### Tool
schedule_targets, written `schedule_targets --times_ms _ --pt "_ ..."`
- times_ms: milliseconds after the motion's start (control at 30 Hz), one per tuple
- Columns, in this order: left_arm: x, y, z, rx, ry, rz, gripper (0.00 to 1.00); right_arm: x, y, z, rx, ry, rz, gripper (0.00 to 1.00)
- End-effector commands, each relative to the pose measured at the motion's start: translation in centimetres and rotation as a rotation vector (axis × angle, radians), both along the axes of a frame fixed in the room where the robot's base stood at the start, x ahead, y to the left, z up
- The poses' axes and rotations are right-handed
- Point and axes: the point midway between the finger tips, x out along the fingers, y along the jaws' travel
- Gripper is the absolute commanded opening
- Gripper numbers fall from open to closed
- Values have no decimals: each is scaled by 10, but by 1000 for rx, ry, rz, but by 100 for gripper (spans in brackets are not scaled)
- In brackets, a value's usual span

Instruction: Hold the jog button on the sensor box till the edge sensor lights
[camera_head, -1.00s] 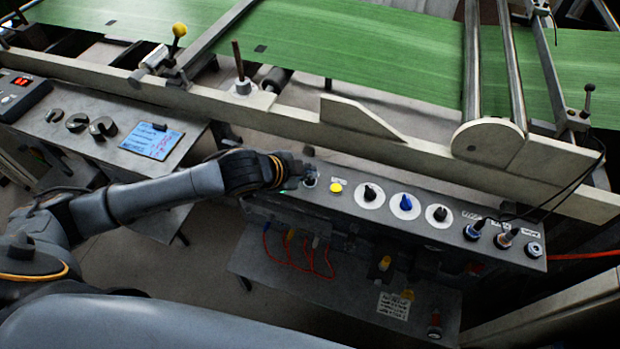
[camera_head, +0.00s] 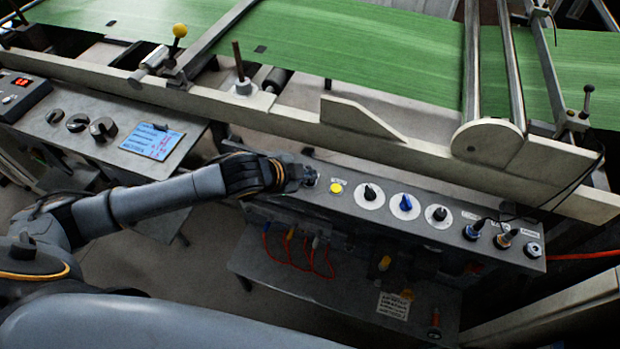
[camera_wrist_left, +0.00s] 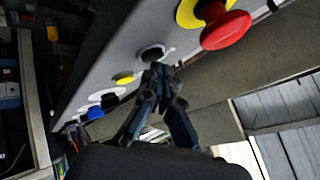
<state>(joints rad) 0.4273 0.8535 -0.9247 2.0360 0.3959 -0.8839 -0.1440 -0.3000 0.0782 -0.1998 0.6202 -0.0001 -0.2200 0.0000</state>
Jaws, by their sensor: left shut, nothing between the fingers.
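The sensor box (camera_head: 375,232) is a long grey panel below the machine rail, with a row of controls. My left gripper (camera_head: 302,176) is at its left end, fingers shut and empty. In the left wrist view the fingertips (camera_wrist_left: 160,72) are at a dark round button with a pale ring (camera_wrist_left: 152,52). I take this for the jog button; its label is not readable, and I cannot tell whether it is pressed. A yellow round piece (camera_head: 336,188) is just right of it. I cannot pick out the edge sensor or a light on it. My right gripper is out of view.
A red mushroom button (camera_wrist_left: 225,29) on a yellow collar is close to my left fingers in the wrist view. Black and blue knobs (camera_head: 405,206) continue along the panel. The pale rail (camera_head: 420,160) and green web (camera_head: 370,60) lie behind.

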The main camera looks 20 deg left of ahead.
Motion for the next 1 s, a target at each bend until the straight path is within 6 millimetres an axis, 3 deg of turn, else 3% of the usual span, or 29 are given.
schedule_targets --times_ms 1000 --pt "0 0 -9 0 -1 1 0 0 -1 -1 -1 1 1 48"
